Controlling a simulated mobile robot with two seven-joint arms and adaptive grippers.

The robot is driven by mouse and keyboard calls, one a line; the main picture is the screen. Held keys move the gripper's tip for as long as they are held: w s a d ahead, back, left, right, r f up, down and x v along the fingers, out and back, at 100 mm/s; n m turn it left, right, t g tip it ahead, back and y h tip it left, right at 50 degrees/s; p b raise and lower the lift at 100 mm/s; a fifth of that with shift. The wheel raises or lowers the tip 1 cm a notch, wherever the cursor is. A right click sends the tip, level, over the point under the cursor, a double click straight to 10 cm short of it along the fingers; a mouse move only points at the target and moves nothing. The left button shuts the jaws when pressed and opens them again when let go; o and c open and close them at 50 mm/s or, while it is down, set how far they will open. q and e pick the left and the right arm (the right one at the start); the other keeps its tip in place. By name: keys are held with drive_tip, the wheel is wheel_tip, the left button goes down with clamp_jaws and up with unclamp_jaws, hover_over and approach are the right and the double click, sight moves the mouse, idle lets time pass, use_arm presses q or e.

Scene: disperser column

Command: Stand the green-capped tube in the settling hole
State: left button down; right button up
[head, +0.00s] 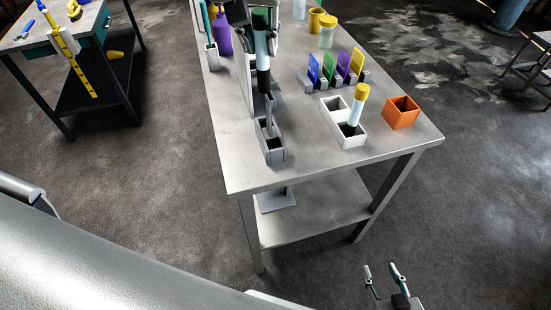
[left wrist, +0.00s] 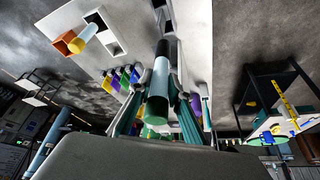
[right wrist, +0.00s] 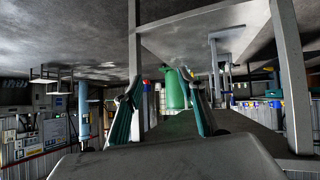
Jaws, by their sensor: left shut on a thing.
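The green-capped tube (head: 261,46) is upright in the head view, cap up, with a pale blue body and a dark lower end. My left gripper (left wrist: 158,85) is shut on it; in the left wrist view its fingers lie either side of the pale body. A narrow grey block (head: 272,153) with a dark opening is below the tube in the head view. I cannot tell whether that opening is the settling hole, nor how large the gap to the tube is. My right gripper (head: 385,277) is open and empty, low beside the table; its spread fingers show in the right wrist view (right wrist: 168,100).
A yellow-capped tube (head: 356,108) leans in a white two-hole block (head: 349,141). An orange box (head: 401,113) stands to its right. Several coloured cards (head: 328,68) stand behind. A grey upright panel (head: 245,75) is left of the held tube. The table's front corner is clear.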

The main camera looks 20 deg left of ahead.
use_arm(q)
drive_tip(key=s+d+r+b, duration=0.2)
drive_tip(key=s+d+r, duration=0.1)
drive_tip(key=s, duration=0.1)
wheel_tip(320, 180, down, 19)
drive_tip(key=b, duration=0.3)
drive_tip(key=shift+w+d+r, duration=0.15)
use_arm(e)
drive_tip(key=f, duration=0.2)
drive_tip(key=d+f, duration=0.1)
drive_tip(key=f, duration=0.2)
drive_tip(key=shift+s+d+f, duration=0.1)
drive_tip(key=shift+s, duration=0.1)
use_arm(q)
drive_tip(key=c, duration=1.9)
unclamp_jaws()
drive_tip(key=shift+f, duration=0.2)
drive_tip(key=shift+r, duration=0.1)
